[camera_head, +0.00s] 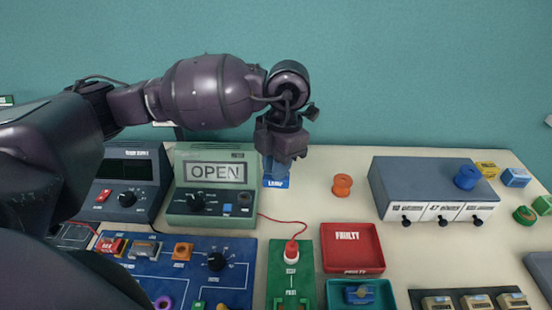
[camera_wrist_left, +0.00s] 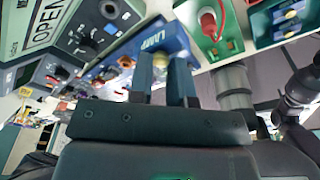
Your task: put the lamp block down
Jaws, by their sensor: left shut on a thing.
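The lamp block (camera_head: 276,179) is blue with a white label reading LAMP. In the head view it shows beneath my left gripper (camera_head: 283,158), right of the tester that reads OPEN. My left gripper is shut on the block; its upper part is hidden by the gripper. In the left wrist view the block (camera_wrist_left: 158,40) shows at the fingertips of my left gripper (camera_wrist_left: 163,68). I cannot tell whether its underside touches the table. My right gripper is not in view.
The OPEN tester (camera_head: 213,205) stands left of the block. An orange spool (camera_head: 342,186) and a grey drawer unit (camera_head: 424,180) stand to the right. A red FAULTY tray (camera_head: 352,265) and a green board (camera_head: 290,262) with a red lead lie in front. Table beside the block is bare.

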